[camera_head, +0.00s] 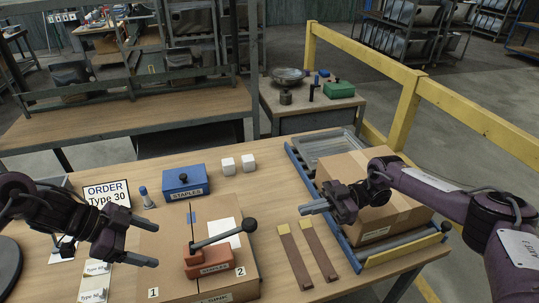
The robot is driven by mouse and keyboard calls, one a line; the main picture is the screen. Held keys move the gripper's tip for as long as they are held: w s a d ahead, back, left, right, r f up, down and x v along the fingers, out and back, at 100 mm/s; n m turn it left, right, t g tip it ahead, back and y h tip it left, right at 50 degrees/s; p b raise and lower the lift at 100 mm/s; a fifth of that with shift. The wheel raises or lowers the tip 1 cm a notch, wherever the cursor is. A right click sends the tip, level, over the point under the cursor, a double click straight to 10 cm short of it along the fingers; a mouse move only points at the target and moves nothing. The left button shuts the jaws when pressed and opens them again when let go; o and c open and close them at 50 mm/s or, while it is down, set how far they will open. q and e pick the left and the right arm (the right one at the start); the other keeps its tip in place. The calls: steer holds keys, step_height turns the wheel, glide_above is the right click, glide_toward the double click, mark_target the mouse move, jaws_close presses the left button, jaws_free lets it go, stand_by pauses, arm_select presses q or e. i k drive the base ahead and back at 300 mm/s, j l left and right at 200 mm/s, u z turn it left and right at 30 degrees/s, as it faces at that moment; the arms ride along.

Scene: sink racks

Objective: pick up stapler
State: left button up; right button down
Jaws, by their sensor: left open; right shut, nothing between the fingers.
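The stapler (208,264) is an orange-red block with a long dark lever (222,236) ending in a round knob. It stands on a flat cardboard piece (165,283) marked 1 and 2. My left gripper (154,243) is open and empty, to the left of the stapler and apart from it, its fingers pointing right. My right gripper (303,209) is shut and empty, to the right of and beyond the stapler's knob, in front of the large cardboard box.
The large cardboard box (403,210) sits on a roller rack at the right. An order sign (107,194) stands at the left.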

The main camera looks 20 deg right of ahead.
mark_target(214, 258)
steer(key=k, duration=1)
